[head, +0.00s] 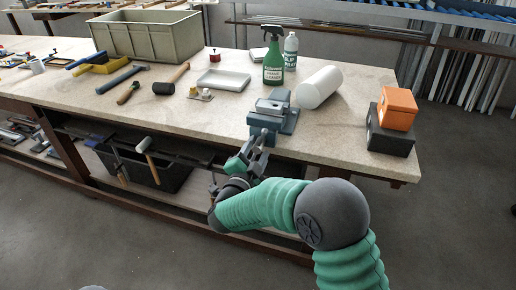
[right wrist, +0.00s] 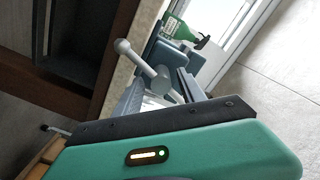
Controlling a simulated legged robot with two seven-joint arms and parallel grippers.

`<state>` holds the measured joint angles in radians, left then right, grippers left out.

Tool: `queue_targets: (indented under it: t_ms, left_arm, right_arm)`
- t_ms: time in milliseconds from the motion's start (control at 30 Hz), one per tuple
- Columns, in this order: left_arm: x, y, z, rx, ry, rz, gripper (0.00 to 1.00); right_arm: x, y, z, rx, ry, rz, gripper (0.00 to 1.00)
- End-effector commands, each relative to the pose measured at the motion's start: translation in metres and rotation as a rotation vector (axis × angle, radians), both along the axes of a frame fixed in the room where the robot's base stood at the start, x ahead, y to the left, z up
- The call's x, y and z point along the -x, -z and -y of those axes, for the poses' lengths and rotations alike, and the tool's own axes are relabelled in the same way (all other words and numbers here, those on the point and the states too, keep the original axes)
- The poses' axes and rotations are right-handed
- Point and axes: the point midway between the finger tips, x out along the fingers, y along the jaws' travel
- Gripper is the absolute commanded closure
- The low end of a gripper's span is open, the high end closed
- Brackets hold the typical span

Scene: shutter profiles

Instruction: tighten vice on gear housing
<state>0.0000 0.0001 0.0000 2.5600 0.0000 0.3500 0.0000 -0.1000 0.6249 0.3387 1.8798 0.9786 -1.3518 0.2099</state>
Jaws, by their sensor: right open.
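The blue-grey vice (head: 277,116) is mounted at the front edge of the workbench. A pale grey metal block (head: 270,106), probably the gear housing, sits at its jaws; its details are too small to tell. My right gripper (head: 259,142) is open, just in front of and below the vice, at the bench edge. In the right wrist view, the vice's handle (right wrist: 145,62), a grey bar with a ball end, lies at the open fingers (right wrist: 160,92). I cannot tell whether they touch it. My left gripper is not in view.
A green spray bottle (head: 273,68), a white roll (head: 320,87) and a white tray (head: 223,80) stand behind the vice. An orange box (head: 397,108) on a dark box (head: 390,133) is to the right. A mallet (head: 170,81) lies left. The workbench (head: 340,135) is bare between vice and boxes.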

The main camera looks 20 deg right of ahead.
Motion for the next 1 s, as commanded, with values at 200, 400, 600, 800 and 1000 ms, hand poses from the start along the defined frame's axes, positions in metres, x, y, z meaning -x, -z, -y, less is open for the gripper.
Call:
queue_targets:
  t_ms: [200,400,600,800,1000]
  left_arm:
    - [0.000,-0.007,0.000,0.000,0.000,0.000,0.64]
    - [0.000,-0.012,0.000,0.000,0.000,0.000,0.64]
    - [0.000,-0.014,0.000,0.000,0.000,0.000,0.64]
    - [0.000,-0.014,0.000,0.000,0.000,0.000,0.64]
    - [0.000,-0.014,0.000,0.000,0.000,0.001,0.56]
  right_arm:
    - [0.045,-0.003,-0.033,0.002,-0.007,-0.001,0.53]
    - [0.093,-0.002,-0.067,0.001,-0.007,-0.002,0.53]
    - [0.124,-0.001,-0.086,-0.001,-0.002,-0.002,0.53]
    - [0.131,0.000,-0.090,-0.001,-0.001,-0.002,0.53]
    - [0.131,-0.001,-0.090,-0.001,-0.002,-0.003,0.53]
